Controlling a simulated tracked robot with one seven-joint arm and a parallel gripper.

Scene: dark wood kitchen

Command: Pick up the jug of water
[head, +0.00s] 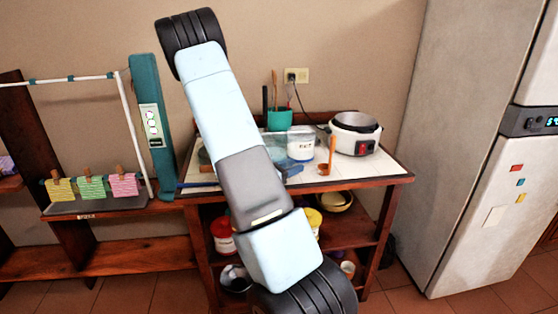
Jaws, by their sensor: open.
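A clear, bluish vessel (270,142) stands on the work table behind my arm and partly hidden by it. It may be the jug of water, but I cannot see a handle or a water level. A pale, see-through container (301,145) with a dark-lettered label stands just to its right. My arm crosses the middle of the head view and covers the left and centre of the table. My gripper cannot be made out; it is hidden or outside the view.
The table (385,173) also holds a teal utensil cup (279,120), a white cooker (354,135) and a copper-coloured ladle (325,168). Red and yellow tubs sit on its lower shelf. A fridge (465,150) stands right, a rack with coloured cloths (92,187) left. Floor shows between table and fridge.

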